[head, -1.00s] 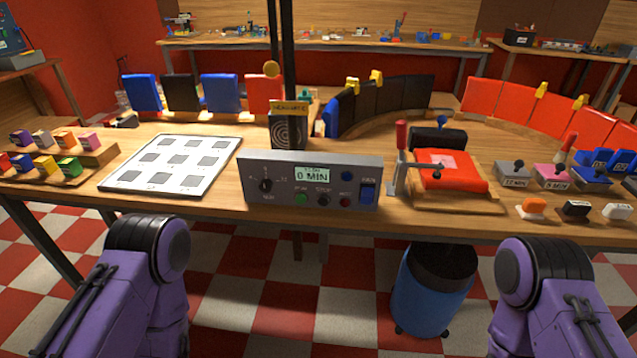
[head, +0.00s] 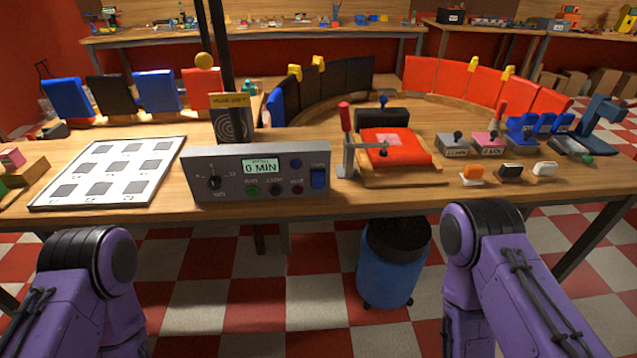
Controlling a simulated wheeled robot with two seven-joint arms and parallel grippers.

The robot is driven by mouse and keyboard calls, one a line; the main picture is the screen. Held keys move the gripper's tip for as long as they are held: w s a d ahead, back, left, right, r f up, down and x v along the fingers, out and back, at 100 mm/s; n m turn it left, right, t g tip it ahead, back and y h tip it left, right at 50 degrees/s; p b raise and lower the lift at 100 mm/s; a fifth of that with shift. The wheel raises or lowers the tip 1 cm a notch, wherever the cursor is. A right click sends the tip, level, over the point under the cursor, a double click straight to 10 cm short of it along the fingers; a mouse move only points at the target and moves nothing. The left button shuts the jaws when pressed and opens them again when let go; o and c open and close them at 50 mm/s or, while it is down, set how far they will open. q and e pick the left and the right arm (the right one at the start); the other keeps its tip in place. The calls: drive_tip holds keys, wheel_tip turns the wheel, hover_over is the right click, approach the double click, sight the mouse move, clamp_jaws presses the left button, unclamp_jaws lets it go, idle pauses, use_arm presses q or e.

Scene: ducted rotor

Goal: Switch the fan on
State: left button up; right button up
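A grey control box (head: 262,196) stands at the front edge of the wooden workbench. Its display (head: 263,165) reads 0 MIN, with a dark dial (head: 214,183) to the left. A blue rocker switch (head: 318,178) sits at its right end under a small label too blurred to read here. Green, dark and red buttons run along the bottom, with a blue knob (head: 296,163) above. Whether the rocker is on or off, I cannot tell. Both purple arms show below the bench, apart from the box; neither gripper is in view.
A red press-like fixture (head: 395,150) with a red-handled lever stands right of the box. A white sheet with grey squares (head: 165,150) lies to the left. A dark panel with a spiral (head: 233,124) stands behind. A blue bin (head: 388,278) is under the bench.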

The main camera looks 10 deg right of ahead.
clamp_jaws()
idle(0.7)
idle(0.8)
